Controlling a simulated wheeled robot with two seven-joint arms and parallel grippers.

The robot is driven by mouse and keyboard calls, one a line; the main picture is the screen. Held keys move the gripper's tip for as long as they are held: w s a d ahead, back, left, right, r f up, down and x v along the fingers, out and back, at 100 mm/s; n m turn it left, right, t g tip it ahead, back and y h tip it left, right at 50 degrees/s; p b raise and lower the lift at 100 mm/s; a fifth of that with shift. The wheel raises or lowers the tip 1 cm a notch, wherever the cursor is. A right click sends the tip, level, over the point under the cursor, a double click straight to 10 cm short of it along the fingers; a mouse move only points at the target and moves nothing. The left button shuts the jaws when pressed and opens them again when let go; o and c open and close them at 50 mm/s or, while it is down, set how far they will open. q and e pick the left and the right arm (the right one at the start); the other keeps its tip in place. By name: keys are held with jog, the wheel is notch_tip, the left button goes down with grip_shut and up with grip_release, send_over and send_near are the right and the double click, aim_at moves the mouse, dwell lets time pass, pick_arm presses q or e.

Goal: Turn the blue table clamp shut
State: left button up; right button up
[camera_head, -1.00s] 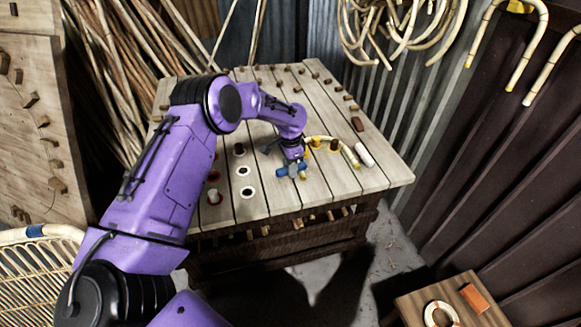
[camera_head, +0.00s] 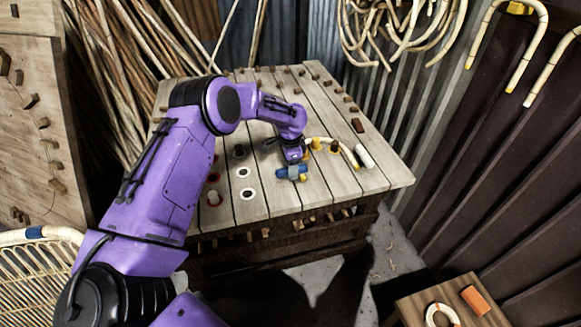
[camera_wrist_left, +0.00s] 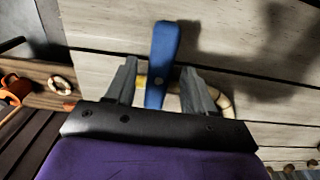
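The blue table clamp (camera_head: 284,173) is on the plank tabletop near its front edge, beside a curved pale rattan piece (camera_head: 345,148) with a yellow end. My left gripper (camera_head: 295,168) is low over the clamp and partly hides it. In the left wrist view, the clamp's blue bar (camera_wrist_left: 164,45) runs between the two grey fingers of my left gripper (camera_wrist_left: 160,72). Gaps show on both sides of the bar, so the fingers are open around it. The clamp's base is hidden. My right gripper is not in view.
Wooden pegs (camera_head: 333,146) stand by the rattan piece. A white cylinder (camera_head: 364,157) and a dark red block (camera_head: 358,125) lie at the table's right. A small stool (camera_head: 410,303) stands front right.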

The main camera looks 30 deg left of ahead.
pick_arm(q)
jog(key=shift+r, duration=0.1)
notch_tip(320, 180, up, 10)
jog(key=b, duration=0.1)
jog(key=shift+r+b, duration=0.15)
jog(key=shift+b, duration=0.25)
